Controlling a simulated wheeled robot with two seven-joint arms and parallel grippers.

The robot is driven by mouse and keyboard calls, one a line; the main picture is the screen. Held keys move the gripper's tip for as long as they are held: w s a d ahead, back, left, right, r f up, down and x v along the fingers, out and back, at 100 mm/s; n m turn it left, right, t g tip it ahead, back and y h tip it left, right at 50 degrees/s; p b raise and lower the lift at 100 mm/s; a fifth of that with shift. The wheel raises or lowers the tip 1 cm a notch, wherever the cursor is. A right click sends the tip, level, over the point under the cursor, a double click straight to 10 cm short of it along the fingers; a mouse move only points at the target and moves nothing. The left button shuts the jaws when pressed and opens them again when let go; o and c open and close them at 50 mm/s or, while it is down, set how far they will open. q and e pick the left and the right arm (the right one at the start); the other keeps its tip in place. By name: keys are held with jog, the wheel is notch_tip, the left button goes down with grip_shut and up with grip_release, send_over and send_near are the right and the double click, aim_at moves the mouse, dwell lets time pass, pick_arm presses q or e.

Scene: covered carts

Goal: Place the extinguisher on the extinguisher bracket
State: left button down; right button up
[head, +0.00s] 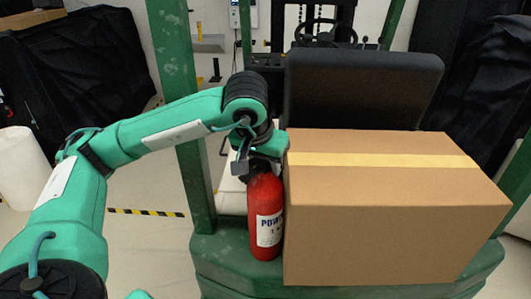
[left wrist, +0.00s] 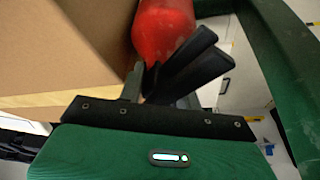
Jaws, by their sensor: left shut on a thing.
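The red extinguisher (head: 266,222) with a white label stands upright in the head view, just left of the cardboard box. Its lower end is over the green vehicle deck; I cannot tell whether it rests there. My left gripper (head: 249,163) is at its top, shut on the extinguisher's head. The left wrist view shows the red body (left wrist: 165,28) and the black handle levers (left wrist: 190,65) at my left gripper (left wrist: 143,85). The gripper hides part of the extinguisher's top. I cannot make out the bracket for certain. My right gripper is not in view.
The large cardboard box (head: 385,220) sits close against the extinguisher's right side. A green post (head: 180,100) rises left of the gripper. A black seat back (head: 360,85) stands behind the box.

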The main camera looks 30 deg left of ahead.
pick_arm(q)
jog(key=shift+r, duration=0.1)
jog(key=c, duration=1)
grip_release()
jog(key=shift+d, duration=0.1)
jog(key=shift+o, duration=0.2)
